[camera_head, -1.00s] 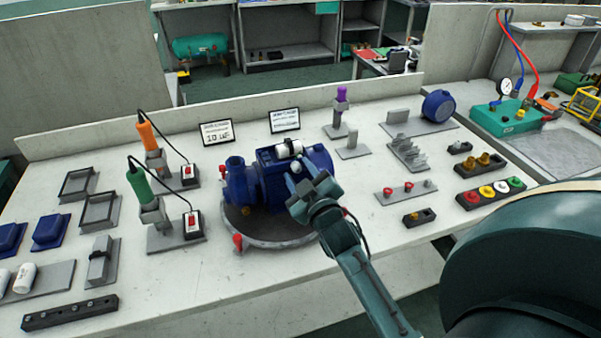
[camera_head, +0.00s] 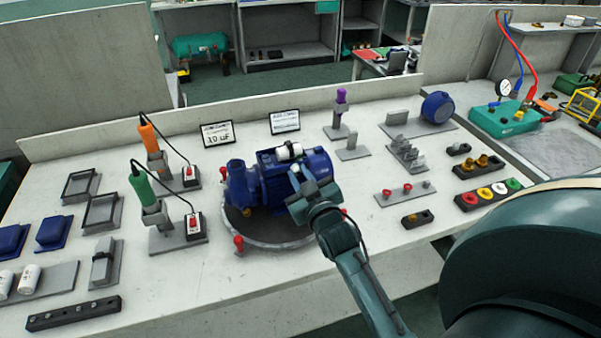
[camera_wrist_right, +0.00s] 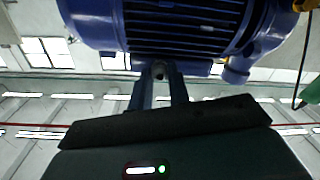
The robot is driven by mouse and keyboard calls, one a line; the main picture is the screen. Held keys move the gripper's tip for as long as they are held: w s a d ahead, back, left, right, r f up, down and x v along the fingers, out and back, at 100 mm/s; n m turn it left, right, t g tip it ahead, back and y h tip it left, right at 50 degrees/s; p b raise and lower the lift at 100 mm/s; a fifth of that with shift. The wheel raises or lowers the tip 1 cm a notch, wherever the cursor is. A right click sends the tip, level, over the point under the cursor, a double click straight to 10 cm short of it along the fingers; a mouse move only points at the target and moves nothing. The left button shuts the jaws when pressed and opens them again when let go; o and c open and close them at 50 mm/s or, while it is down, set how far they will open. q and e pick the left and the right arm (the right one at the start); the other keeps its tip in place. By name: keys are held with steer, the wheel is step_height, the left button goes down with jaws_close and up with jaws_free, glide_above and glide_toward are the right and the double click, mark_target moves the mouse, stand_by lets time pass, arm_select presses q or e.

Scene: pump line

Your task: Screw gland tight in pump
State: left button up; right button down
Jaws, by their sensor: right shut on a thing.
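The blue pump (camera_head: 262,188) with its finned motor stands on a round grey turntable (camera_head: 262,238). In the right wrist view the motor (camera_wrist_right: 190,25) fills the top. My right gripper (camera_head: 298,175) reaches in from the front right to the near side of the motor. In the wrist view its two fingers (camera_wrist_right: 161,82) are shut on a small dark piece, seemingly the gland (camera_wrist_right: 158,70), right against the motor's edge. How deep the gland sits in the pump is hidden. My left gripper is not in view.
Red clamps (camera_head: 238,244) stand at the turntable's rim. A green-handled tool (camera_head: 143,186) and an orange-handled tool (camera_head: 149,135) stand to the left. A white cylinder (camera_head: 289,151) lies on top of the motor.

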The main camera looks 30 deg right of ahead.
steer(key=shift+r+m+p, duration=0.15)
steer(key=shift+m+p, duration=0.2)
steer(key=shift+m, duration=0.35)
steer(key=shift+m+p, duration=0.3)
steer(key=shift+m, duration=0.8)
